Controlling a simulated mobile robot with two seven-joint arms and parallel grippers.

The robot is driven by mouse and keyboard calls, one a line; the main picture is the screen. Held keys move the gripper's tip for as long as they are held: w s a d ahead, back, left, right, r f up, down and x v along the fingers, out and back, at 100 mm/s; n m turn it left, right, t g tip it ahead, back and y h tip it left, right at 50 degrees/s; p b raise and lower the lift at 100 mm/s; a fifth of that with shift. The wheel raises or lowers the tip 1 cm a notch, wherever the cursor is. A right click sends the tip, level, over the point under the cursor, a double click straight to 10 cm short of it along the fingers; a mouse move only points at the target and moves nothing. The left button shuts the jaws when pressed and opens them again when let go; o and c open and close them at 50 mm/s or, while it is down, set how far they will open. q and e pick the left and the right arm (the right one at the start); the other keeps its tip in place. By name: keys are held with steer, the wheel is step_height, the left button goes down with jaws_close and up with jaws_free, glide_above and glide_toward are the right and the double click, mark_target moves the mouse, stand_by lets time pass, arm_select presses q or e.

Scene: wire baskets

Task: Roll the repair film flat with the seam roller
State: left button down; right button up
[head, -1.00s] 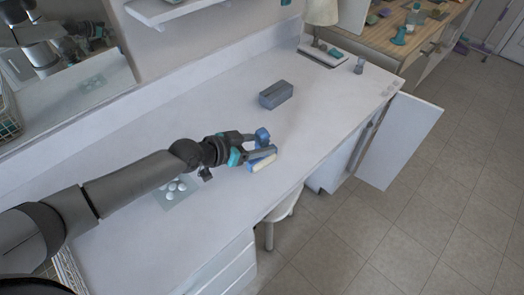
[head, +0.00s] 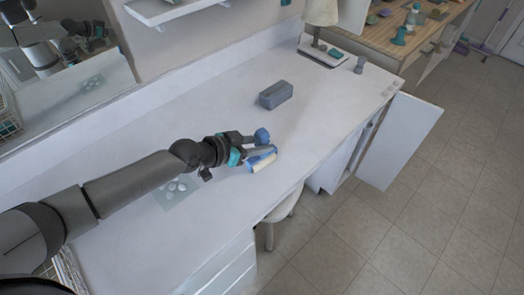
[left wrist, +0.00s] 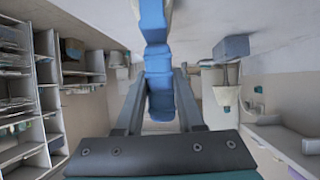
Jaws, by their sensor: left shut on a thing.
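My left gripper (head: 259,144) is shut on the blue handle of the seam roller (head: 263,163), above or at the white worktop near its front edge; I cannot tell whether the roller touches it. The cream roller part points toward the front edge, and a blue end shows on the far side of the fingers. In the left wrist view the blue handle (left wrist: 158,75) lies between the two fingers (left wrist: 158,100). A pale translucent sheet with several white round spots (head: 177,190), perhaps the repair film, lies flat beside my left forearm, partly hidden by it. My right gripper is not in view.
A grey-blue box (head: 276,95) stands on the worktop (head: 330,110) beyond the gripper. A lamp (head: 319,20) and a small grey cup (head: 360,64) are at the far end. A stool (head: 283,208) is below the front edge. The worktop right of the gripper is clear.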

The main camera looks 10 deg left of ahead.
mark_target(259, 132)
arm_select(q)
steer(key=shift+r, duration=0.2)
stand_by(0.5)
steer(key=shift+r+p, duration=0.85)
steer(key=shift+p, duration=0.05)
steer(key=shift+r+p, duration=2.2)
steer(key=shift+r, duration=0.35)
steer(key=shift+r+p, duration=2.2)
steer(key=shift+r, duration=0.3)
steer(key=shift+d, duration=0.1)
